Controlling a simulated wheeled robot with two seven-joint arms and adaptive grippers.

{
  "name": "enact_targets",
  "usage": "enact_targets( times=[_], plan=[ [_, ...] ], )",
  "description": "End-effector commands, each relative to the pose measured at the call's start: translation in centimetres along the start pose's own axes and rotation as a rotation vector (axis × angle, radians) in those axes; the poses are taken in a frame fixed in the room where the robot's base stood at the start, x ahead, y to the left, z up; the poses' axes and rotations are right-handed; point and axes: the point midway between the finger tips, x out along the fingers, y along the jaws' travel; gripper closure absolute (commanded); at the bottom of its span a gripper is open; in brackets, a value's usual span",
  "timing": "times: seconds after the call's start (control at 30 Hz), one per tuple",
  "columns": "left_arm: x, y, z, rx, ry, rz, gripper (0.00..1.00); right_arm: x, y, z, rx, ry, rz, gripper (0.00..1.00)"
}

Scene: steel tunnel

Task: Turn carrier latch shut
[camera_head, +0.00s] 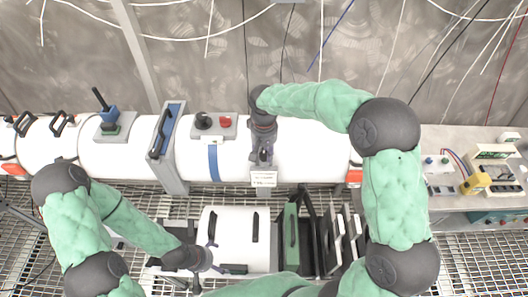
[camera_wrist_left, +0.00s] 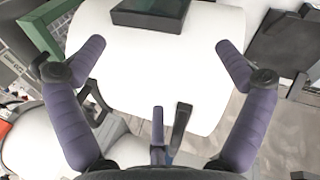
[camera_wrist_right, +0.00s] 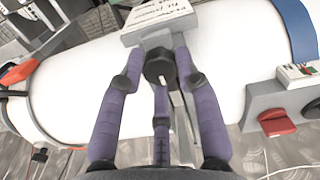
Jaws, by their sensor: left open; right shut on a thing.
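A long white tube (camera_head: 330,150) runs across the head view. My right gripper (camera_head: 264,155) is over the tube, above a small printed label plate (camera_head: 264,179). In the right wrist view, my right gripper (camera_wrist_right: 160,65) is shut on a black knob-like latch handle (camera_wrist_right: 160,67) beside the label plate (camera_wrist_right: 160,20). The fingers hide much of the latch, and its turn angle cannot be told. My left gripper (camera_head: 208,258) is open and empty beside a white carrier body (camera_head: 235,222) with black handles, below the tube. The carrier also fills the left wrist view (camera_wrist_left: 150,70).
A grey box (camera_head: 214,126) with a red button and black knob sits on the tube, left of my right gripper. A blue-handled gate (camera_head: 170,140) stands further left. Dark and green panels (camera_head: 293,235) stand right of the carrier. A bench (camera_head: 470,200) with devices is at right.

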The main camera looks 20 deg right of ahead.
Motion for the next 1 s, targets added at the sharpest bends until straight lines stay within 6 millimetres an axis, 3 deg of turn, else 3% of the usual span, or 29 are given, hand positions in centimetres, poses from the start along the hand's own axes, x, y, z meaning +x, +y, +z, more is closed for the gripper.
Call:
enact_targets(
  times=[0.1, 0.13, 0.2, 0.67, 1.0],
  plan=[
    [0.0, 0.0, 0.0, 0.000, 0.000, 0.000, 0.00, 0.0, 0.0, 0.0, -0.001, 0.000, 0.000, 0.99],
    [0.0, 0.0, 0.0, 0.000, 0.000, 0.000, 0.00, 0.0, 0.0, 0.0, -0.001, 0.000, 0.000, 0.61],
    [0.0, 0.0, 0.0, 0.000, 0.000, 0.000, 0.00, 0.0, 0.0, 0.0, -0.001, 0.000, 0.000, 0.42],
    [0.0, 0.0, 0.0, 0.000, 0.000, 0.000, 0.00, -0.9, 0.0, -0.1, -0.001, 0.003, 0.000, 0.42],
    [0.0, 0.0, 0.0, 0.000, 0.000, 0.000, 0.00, -7.1, 0.0, -0.1, -0.002, 0.005, -0.001, 0.42]
  ],
)
